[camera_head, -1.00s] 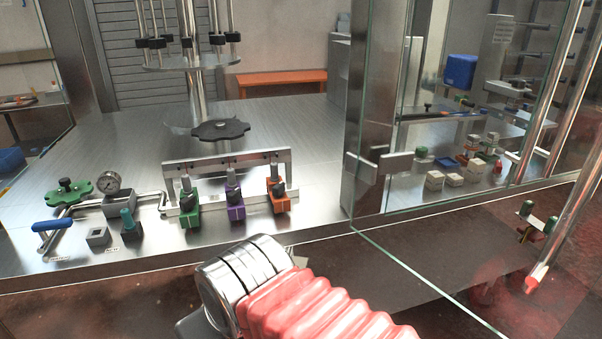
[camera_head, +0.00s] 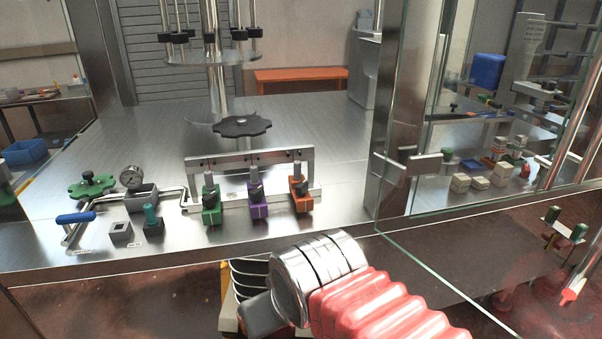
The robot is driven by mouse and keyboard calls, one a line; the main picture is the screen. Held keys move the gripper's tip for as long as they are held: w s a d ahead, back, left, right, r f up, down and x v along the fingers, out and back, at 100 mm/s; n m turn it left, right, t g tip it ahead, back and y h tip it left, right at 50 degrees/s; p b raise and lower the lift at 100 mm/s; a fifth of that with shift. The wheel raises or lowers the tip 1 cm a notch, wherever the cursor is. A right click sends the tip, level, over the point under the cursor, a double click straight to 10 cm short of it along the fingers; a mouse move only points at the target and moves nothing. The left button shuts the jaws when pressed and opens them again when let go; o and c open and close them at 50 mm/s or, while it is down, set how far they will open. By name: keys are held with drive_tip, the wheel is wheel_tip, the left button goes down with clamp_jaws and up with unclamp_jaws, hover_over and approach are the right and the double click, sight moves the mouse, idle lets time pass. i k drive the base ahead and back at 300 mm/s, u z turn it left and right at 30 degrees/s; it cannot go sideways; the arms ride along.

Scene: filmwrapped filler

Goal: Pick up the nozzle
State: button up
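Three coloured valve-like pieces with metal stems, green (camera_head: 211,205), purple (camera_head: 256,203) and orange (camera_head: 301,196), stand along a metal rack (camera_head: 235,160) on the steel worktop. A teal-topped piece (camera_head: 152,218) sits in a dark block to their left, beside a grey square socket block (camera_head: 121,232). I cannot tell which of these is the nozzle. My arm, with a chrome wrist and red bellows, is at the lower middle, in front of the worktop edge and apart from these pieces. A grey part of my gripper (camera_head: 264,316) shows, but its fingertips cannot be made out.
A pressure gauge (camera_head: 131,178), green knob (camera_head: 91,186) and blue-handled lever (camera_head: 76,218) stand at the left. A glass panel in a steel frame (camera_head: 392,162) closes the right side, with small white boxes (camera_head: 480,182) behind it. The worktop behind the rack is mostly clear.

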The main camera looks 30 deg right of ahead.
sight(297, 176)
drive_tip(key=u, duration=0.05)
drive_tip(key=i, duration=1)
drive_tip(key=z, duration=0.05)
